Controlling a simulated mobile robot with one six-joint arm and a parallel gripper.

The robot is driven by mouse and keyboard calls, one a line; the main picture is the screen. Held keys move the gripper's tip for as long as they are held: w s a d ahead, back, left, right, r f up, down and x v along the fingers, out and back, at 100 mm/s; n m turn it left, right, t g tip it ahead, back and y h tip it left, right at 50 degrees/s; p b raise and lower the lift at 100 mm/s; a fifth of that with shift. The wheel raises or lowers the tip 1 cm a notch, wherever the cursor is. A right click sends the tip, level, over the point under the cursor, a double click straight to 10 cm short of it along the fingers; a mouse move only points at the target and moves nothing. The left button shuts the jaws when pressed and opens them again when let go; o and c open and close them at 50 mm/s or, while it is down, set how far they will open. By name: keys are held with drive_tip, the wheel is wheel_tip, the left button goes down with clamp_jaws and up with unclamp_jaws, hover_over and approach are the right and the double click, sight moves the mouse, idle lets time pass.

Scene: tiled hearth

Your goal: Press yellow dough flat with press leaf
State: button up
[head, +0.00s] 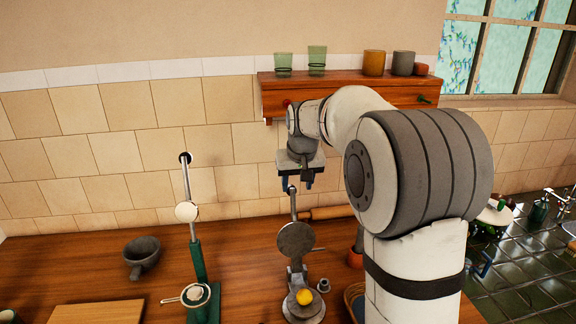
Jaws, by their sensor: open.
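The yellow dough (304,297) is a small ball on the round grey lower plate of a metal press, near the bottom middle of the head view. The press leaf (296,240) is a round grey disc, raised and tilted up behind the dough, apart from it. A lever (293,203) rises from the leaf. My gripper (297,184) points down with blue fingertips, right at the lever's upper end. It is open; I cannot tell whether the lever top is between the fingers or behind them.
A green stand (197,262) with its own lever is to the left, beside a grey bowl (142,254) and a wooden board (98,312). A rolling pin (328,212) lies behind the press.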

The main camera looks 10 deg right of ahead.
sight(293, 191)
drive_tip(key=shift+w+f+b, duration=0.6)
drive_tip(key=shift+w+f, duration=0.45)
drive_tip(key=shift+f, duration=0.25)
drive_tip(key=shift+w+f+b, duration=0.55)
drive_tip(key=shift+w+f, duration=0.45)
drive_tip(key=shift+f, duration=0.3)
drive_tip(key=shift+w+f+b, duration=0.6)
drive_tip(key=shift+w+f, duration=0.45)
drive_tip(key=shift+f, duration=0.25)
drive_tip(key=shift+r, duration=0.15)
drive_tip(key=c, duration=0.8)
drive_tip(key=shift+c, duration=0.2)
